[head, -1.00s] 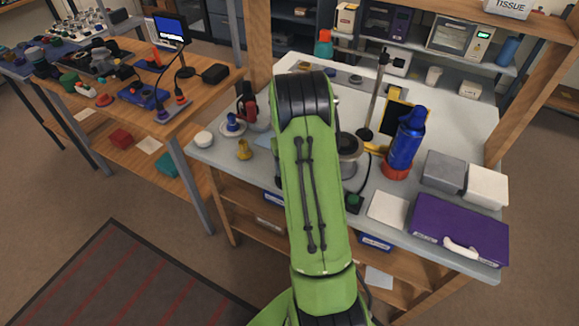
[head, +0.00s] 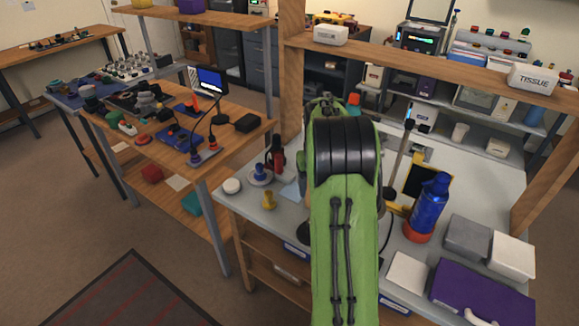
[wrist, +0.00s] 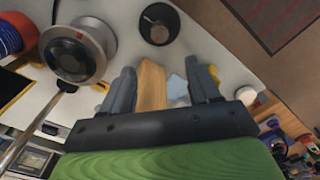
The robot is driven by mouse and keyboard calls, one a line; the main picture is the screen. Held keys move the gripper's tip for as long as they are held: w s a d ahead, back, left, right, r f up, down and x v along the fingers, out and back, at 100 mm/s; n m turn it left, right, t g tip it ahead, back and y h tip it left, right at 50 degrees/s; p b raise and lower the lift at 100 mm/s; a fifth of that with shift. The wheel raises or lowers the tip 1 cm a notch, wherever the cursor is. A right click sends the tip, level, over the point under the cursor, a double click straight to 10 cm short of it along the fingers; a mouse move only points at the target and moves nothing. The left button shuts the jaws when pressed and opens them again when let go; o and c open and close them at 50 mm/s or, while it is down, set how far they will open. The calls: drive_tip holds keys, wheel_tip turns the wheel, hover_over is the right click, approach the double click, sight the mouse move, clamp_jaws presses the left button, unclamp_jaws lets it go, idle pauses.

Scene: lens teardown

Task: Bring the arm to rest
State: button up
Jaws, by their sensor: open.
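My green arm (head: 343,240) rises in front of the workbench (head: 240,205) in the head view, its dark joint near the middle of the picture. It hides my gripper there. In the wrist view my gripper (wrist: 160,70) is open, its two grey fingers apart. A light wooden piece (wrist: 151,84) shows between the fingers; I cannot tell how far behind them it is. No held object is visible.
The blue bottle (head: 429,200), purple case (head: 480,294) and grey box (head: 467,237) stand right of my arm. A yellow piece (head: 268,201) and white puck (head: 231,186) are left. A wooden post (head: 291,75) rises behind. A metal round device (wrist: 75,55) shows in the wrist view.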

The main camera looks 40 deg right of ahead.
drive_tip(key=s+a+r+n+t, duration=0.1)
drive_tip(key=s+a+r, duration=0.1)
drive_tip(key=a+r, duration=0.3)
drive_tip(key=s+a+r+n+t+p, duration=0.1)
drive_tip(key=s+a+r, duration=0.1)
drive_tip(key=a+r, duration=0.3)
drive_tip(key=s+a+r+t, duration=0.1)
drive_tip(key=s+a+r, duration=0.2)
drive_tip(key=a, duration=0.4)
drive_tip(key=s+a+n+t+p, duration=0.1)
drive_tip(key=s+a+n+t, duration=0.1)
drive_tip(key=s+a, duration=0.7)
drive_tip(key=s+n, duration=0.1)
drive_tip(key=s, duration=0.3)
drive_tip(key=shift+s+r+t, duration=0.15)
drive_tip(key=shift+r+t, duration=0.15)
drive_tip(key=shift+a, duration=0.1)
